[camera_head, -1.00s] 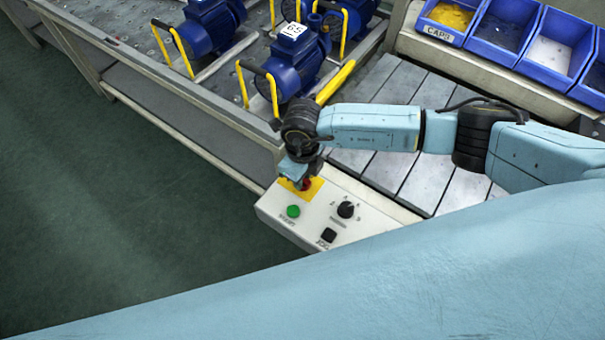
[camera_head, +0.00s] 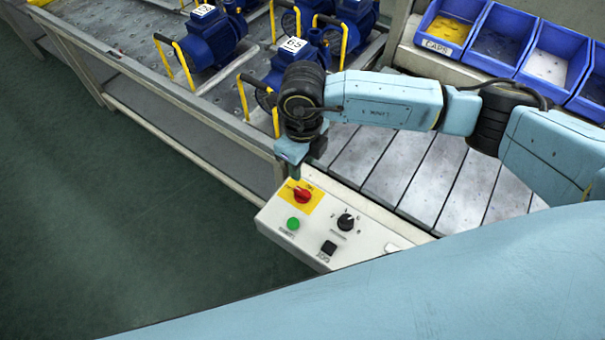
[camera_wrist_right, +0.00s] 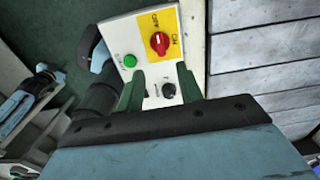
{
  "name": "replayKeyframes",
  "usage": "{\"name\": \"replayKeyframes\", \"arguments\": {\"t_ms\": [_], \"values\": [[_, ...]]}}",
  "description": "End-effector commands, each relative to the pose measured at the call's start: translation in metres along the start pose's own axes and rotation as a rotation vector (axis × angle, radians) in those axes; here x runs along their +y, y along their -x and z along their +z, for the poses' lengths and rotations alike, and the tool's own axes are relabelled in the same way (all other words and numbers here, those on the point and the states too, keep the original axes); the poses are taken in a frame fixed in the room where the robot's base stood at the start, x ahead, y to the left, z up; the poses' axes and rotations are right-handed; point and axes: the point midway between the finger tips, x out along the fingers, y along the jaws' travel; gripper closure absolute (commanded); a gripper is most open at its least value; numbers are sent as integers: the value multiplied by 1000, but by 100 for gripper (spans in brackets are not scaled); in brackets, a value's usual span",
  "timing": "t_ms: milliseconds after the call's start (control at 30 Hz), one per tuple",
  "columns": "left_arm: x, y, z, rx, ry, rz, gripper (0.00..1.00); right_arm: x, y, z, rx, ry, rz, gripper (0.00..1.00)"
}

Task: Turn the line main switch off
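The red rotary main switch (camera_head: 302,195) sits on a yellow plate (camera_head: 315,204) at the far end of the pale control box. In the right wrist view the red knob (camera_wrist_right: 160,43) is fully visible, with OFF and ON lettering on the yellow plate around it. I cannot tell for certain which mark its handle points to. My right gripper (camera_head: 295,176) is just above and behind the switch, pointing down. In the right wrist view its two green fingers (camera_wrist_right: 160,78) stand apart with nothing between them, clear of the knob. My left gripper is not in view.
The control box (camera_head: 272,213) also has a green button (camera_head: 293,224), a black selector (camera_head: 346,221) and a black rocker (camera_head: 328,248). A slatted surface (camera_head: 430,170) lies beside it. Blue pumps (camera_head: 210,38) and blue bins (camera_head: 497,45) stand behind. Floor at left is open.

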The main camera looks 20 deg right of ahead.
Motion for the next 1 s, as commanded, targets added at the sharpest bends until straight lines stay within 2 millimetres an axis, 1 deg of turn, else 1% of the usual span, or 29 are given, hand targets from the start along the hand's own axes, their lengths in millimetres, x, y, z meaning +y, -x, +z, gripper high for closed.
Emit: {"name": "replayKeyframes", "arguments": {"t_ms": [33,100,200,767,867,1000], "values": [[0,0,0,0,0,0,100,0,8,1,-2,0,0,64],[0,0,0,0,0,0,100,0,15,0,-1,0,-1,64],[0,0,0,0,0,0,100,0,21,0,0,-1,1,64],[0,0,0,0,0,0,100,0,23,0,1,-1,1,64],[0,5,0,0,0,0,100,0,28,0,1,0,1,64],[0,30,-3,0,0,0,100,0,53,0,0,0,1,64]]}}
